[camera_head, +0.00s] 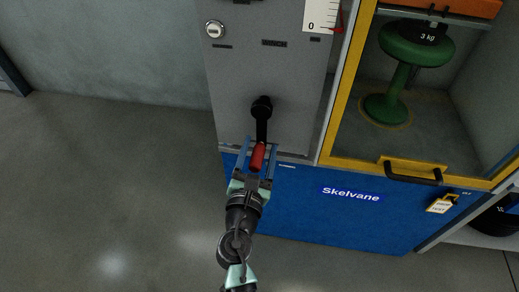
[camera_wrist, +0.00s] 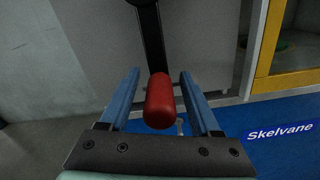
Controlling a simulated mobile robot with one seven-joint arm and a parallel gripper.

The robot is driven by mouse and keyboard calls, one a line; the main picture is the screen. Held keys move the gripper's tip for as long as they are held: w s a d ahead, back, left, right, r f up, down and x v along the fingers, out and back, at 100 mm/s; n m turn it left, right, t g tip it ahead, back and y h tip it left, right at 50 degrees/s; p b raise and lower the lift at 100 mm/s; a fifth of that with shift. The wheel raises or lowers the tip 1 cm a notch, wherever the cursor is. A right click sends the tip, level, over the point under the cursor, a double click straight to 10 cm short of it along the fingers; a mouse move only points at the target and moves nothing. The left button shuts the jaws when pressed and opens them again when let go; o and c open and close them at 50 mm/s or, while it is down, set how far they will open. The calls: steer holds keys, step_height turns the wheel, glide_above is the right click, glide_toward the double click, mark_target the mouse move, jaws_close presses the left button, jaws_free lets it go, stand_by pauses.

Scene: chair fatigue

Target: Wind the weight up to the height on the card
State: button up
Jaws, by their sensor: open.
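A black crank arm (camera_head: 262,122) hangs down from its hub on the grey panel, with a red handle (camera_head: 257,157) at its lower end. My gripper (camera_head: 259,148) is open, with its blue fingers on either side of the red handle. In the wrist view the red handle (camera_wrist: 160,101) sits between the fingers (camera_wrist: 160,85), with a gap on each side. A black weight marked 3 kg (camera_head: 422,33) is above a green stool (camera_head: 397,107) behind the yellow frame; I cannot tell whether they touch. A white scale (camera_head: 321,15) shows 0 beside a red pointer (camera_head: 339,22). No height card is readable.
The yellow-framed door (camera_head: 347,86) has a black handle (camera_head: 412,178). A tag (camera_head: 439,206) hangs at its lower right. A blue base panel (camera_head: 330,220) lies below. A round knob (camera_head: 214,29) is at the panel's upper left. The floor at left is clear.

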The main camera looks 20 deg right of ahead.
steer(key=shift+w, duration=0.1)
steer(key=shift+c, duration=0.3)
jaws_close()
steer(key=shift+d+f, duration=0.1)
stand_by(1.1)
